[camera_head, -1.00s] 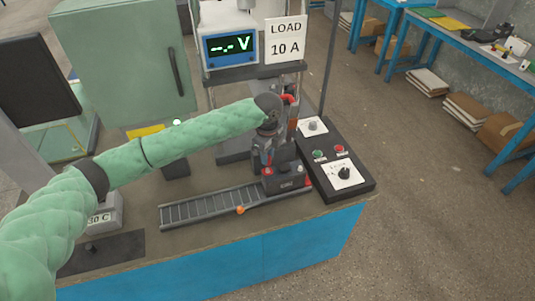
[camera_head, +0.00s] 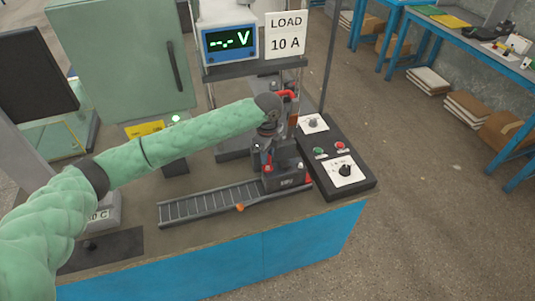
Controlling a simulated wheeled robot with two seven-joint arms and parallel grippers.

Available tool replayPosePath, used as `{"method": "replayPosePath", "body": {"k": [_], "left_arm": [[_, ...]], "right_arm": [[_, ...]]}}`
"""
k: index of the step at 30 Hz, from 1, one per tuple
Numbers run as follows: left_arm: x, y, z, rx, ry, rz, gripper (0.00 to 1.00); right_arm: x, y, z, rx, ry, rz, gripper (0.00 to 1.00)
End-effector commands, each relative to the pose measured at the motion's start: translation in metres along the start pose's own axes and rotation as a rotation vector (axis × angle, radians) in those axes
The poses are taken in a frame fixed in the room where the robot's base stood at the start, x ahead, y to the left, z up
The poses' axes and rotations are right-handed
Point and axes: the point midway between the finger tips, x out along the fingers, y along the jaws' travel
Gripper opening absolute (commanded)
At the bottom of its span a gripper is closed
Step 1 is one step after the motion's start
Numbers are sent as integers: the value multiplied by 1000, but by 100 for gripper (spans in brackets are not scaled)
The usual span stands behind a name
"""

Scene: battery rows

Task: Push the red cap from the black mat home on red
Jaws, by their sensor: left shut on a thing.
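My left gripper (camera_head: 266,160) points down over the dark battery block (camera_head: 286,180) at the right end of the slatted rail. It is shut, and a small red part shows at its fingers, which I take to be the red cap (camera_head: 264,158). The fingers and the block hide most of it, so I cannot tell whether it touches a terminal or how far down it sits. The black mat (camera_head: 125,246) lies at the front left of the bench; no red cap shows on it. My right gripper is not in view.
The slatted rail (camera_head: 200,207) with an orange knob runs along the bench front. A control box (camera_head: 340,172) with green and red buttons stands right of the block. Behind are a voltage display (camera_head: 229,44), a load sign (camera_head: 286,37) and a green cabinet (camera_head: 120,62).

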Motion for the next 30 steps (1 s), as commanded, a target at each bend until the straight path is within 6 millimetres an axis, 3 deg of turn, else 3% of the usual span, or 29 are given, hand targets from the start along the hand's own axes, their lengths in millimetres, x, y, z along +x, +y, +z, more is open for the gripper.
{"method": "replayPosePath", "body": {"k": [30], "left_arm": [[0, 0, 0, 0, 0, 0, 2]], "right_arm": [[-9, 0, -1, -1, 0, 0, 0]]}}
